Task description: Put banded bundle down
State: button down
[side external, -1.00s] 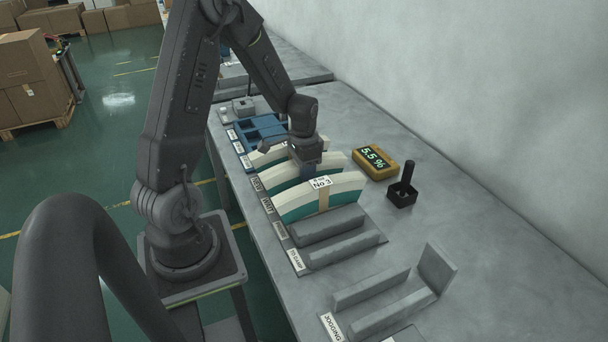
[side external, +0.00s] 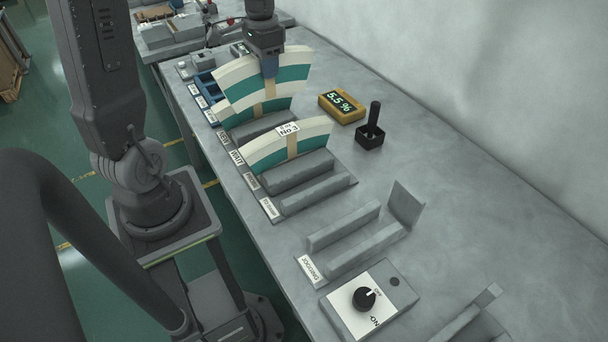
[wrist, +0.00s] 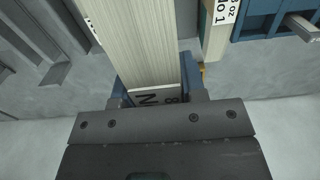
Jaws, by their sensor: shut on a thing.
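The banded bundle (side external: 262,85) is a curved fan of cream sheets with a teal stripe and a tan band. My gripper (side external: 269,66) is shut on it near the top of the band and holds it up above the row of slots. In the wrist view the bundle (wrist: 140,45) shows as a thick stack edge between the jaws, with a partly covered label. Another banded bundle (side external: 262,152), labelled No 3, stands upright in the nearer slot. A further bundle (side external: 219,113) is mostly hidden behind the held one.
A grey slot between the bundles (side external: 262,126) looks empty. Nearer are an empty grey jogging stand (side external: 345,228) and a knob panel (side external: 360,297). A yellow 5.5 % display (side external: 341,106) and a black holder with a handle (side external: 370,138) stand to the right. Blue trays (side external: 205,86) are at the back.

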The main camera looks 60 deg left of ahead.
jog(key=w+d, duration=0.1)
jog(key=d, duration=0.8)
send_over(309, 162)
jog(key=s+d, duration=0.3)
jog(key=d, duration=0.1)
jog(key=shift+w+d+f, duration=0.1)
jog(key=shift+f, duration=3.5)
jog(key=shift+w+d+f, duration=0.1)
jog(key=shift+f, duration=3.5)
jog(key=shift+f, duration=0.15)
jog(key=c, duration=0.7)
grip_release()
